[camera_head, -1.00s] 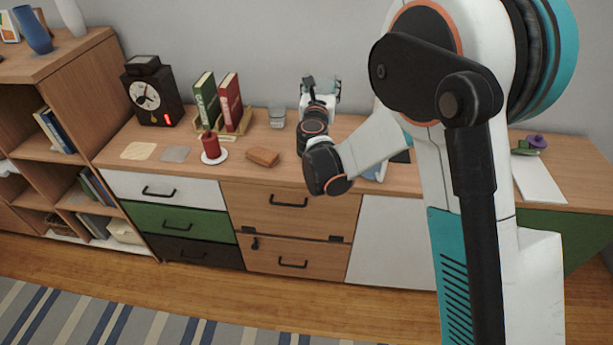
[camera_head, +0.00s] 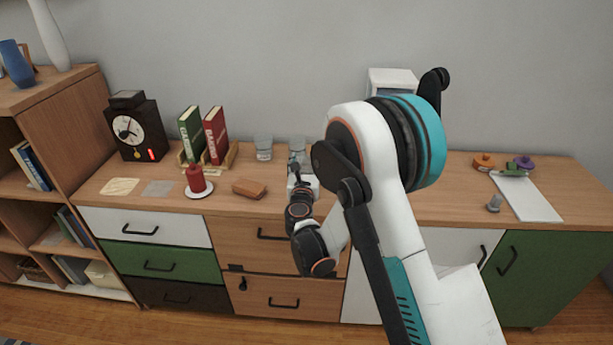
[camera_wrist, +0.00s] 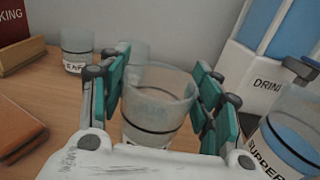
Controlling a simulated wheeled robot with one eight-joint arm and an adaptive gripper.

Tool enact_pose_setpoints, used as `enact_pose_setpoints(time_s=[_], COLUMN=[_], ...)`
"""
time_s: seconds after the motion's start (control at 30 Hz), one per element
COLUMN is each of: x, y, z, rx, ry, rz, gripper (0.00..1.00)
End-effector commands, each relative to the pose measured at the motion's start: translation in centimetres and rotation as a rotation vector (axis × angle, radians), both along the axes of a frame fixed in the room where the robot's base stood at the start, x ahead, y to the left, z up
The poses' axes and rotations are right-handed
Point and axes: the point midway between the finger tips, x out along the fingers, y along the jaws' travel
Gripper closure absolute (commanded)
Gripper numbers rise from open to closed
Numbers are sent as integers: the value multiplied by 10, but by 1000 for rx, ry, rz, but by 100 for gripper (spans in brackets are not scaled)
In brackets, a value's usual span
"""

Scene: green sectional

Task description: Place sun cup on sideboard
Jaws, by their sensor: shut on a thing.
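My gripper (camera_wrist: 163,105) is shut on a clear glass cup (camera_wrist: 158,95) with a dark band, its green pads on either side of it. The cup is upright; its label is mostly hidden low in the wrist view, so I cannot read whether it is the sun cup. In the head view my gripper (camera_head: 301,182) is over the wooden sideboard (camera_head: 225,204), right of the brown block. I cannot tell whether the held cup touches the top. Another clear glass (camera_wrist: 137,50) stands behind it. A cup with a partly readable "EAR" label (camera_wrist: 77,50) stands further left.
A cup marked "SUPPER" (camera_wrist: 292,130) and a white and blue dispenser (camera_wrist: 262,62) are close on the right. The front strip between candle and block is bare.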

Motion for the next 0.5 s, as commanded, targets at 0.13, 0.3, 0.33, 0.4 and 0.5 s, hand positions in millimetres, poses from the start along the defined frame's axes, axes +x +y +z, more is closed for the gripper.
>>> enact_pose_setpoints(time_s=[0.13,0.3,0.33,0.4,0.5], x=[0,0,0,0,0], y=[0,0,0,0,0], z=[-24,-38,-38,-37,-36], rx=[0,0,0,0,0], ry=[0,0,0,0,0], rz=[0,0,0,0,0], gripper=[65,65,65,65,65])
